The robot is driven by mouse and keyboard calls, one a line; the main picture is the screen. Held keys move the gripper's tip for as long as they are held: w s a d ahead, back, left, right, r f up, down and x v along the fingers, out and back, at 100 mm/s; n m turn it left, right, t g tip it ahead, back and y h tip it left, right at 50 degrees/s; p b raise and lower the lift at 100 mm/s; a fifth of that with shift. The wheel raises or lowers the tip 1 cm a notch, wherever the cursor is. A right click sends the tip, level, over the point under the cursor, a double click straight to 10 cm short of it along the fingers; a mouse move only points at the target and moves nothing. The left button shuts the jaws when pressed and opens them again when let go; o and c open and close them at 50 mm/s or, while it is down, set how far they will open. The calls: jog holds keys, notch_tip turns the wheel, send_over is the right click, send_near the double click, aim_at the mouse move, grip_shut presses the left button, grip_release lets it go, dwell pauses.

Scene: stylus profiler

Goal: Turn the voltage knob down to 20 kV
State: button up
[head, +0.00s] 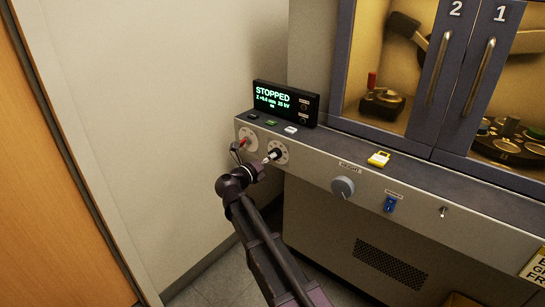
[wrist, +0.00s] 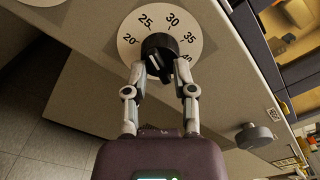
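The voltage knob (wrist: 160,46) is black, at the centre of a white dial (wrist: 203,45) marked 20, 25, 30, 35 and 40. I cannot make out clearly which mark it points at. In the head view the dial (head: 284,149) is on the panel's left part, with the knob partly hidden by my gripper. The display (head: 286,102) reads "STOPPED" and appears to show 25 kV. My gripper (wrist: 160,66) is at the knob, its fingertips apart on either side of the knob's raised bar. Gaps show between bar and fingertips, so it looks open.
A second white dial with a red handle (head: 243,142) sits just left of the gripper. A grey knob (head: 343,187), a blue switch (head: 390,204) and a small toggle (head: 443,211) lie to the right. A yellow object (head: 379,158) is on the ledge. A wall stands at the left.

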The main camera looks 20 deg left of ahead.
dwell(0.4)
jog(key=m, duration=0.6)
dwell(0.3)
